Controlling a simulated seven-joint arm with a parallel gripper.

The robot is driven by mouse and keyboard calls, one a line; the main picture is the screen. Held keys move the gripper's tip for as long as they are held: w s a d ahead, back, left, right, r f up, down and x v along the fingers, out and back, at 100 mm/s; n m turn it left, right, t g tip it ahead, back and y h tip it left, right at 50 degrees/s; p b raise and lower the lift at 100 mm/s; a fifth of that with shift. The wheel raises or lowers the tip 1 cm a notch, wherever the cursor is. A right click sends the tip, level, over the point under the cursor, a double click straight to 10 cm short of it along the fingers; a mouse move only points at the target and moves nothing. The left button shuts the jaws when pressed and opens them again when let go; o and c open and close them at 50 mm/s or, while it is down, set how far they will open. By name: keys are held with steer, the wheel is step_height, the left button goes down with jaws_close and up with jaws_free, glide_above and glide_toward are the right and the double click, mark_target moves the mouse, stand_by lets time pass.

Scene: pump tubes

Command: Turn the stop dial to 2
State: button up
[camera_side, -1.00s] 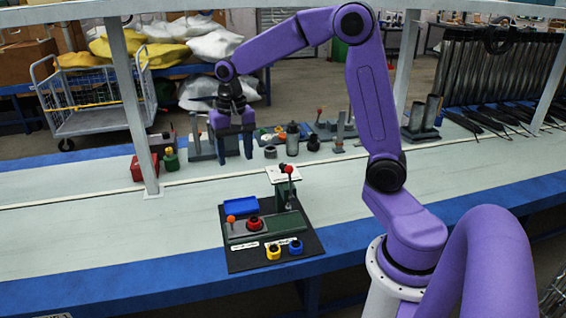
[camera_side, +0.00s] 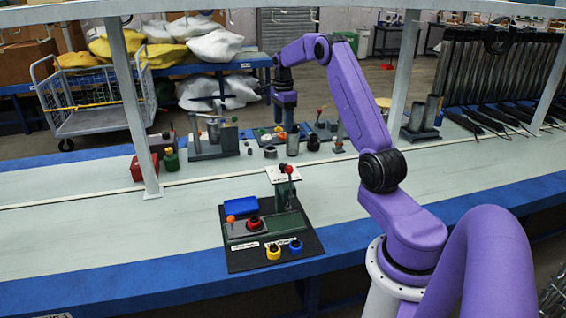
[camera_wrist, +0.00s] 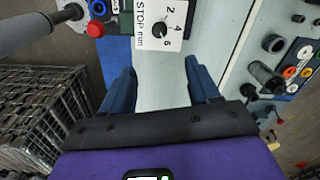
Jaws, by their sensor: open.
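The stop dial is a small black round knob (camera_wrist: 160,43) on a white plate (camera_wrist: 146,14) marked "STOP mm" with 2, 4 and 6, at the top of the wrist view. I cannot tell which number it points to. In the side view the white plate (camera_side: 282,174) lies at the back of the dark fixture board. My gripper (camera_wrist: 162,78) is open and empty, with its blue fingers apart and the plate beyond their tips. In the side view my gripper (camera_side: 285,122) is raised over the back of the bench, behind the plate and not touching it.
The board also carries a blue tray (camera_side: 240,206), a red button (camera_side: 254,223) and yellow and blue rings (camera_side: 273,252). Several parts and a grey cylinder (camera_side: 292,144) line the back. The bench left of the board is clear.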

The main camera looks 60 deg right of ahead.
mark_target(283, 165)
step_height(283, 165, down, 17)
steer(key=shift+r, duration=0.2)
stand_by(0.3)
steer(key=c, duration=1)
